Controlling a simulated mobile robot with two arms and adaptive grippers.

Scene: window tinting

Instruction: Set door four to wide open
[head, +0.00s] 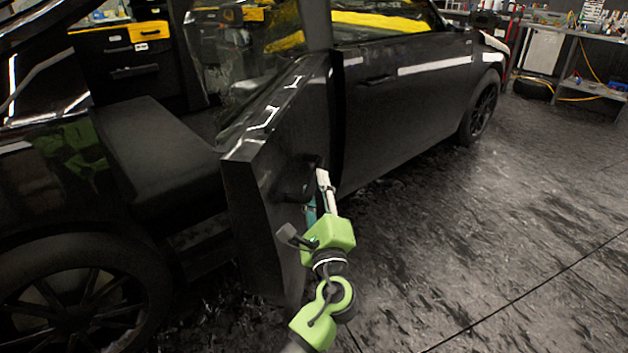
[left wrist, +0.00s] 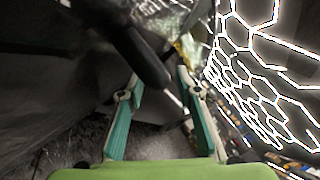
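A black car's rear door (head: 262,190) stands partly open, swung out from the body, with the seat showing behind it. I take it as door four; no label shows. Its dark handle (head: 293,182) is on the outer face. My left gripper (head: 322,182), on a green arm, is at the handle. In the left wrist view, the handle (left wrist: 146,56) reaches down between the spread fingertips of my left gripper (left wrist: 158,84). The fingers are apart and not closed on it; whether one touches it I cannot tell. My right gripper is in neither view.
The front door (head: 400,100) is shut. The rear wheel (head: 75,300) is at lower left. The dark floor (head: 500,220) right of the car is clear. A metal workbench (head: 585,85) stands at far right. Yellow-trimmed cabinets (head: 120,55) are behind the car.

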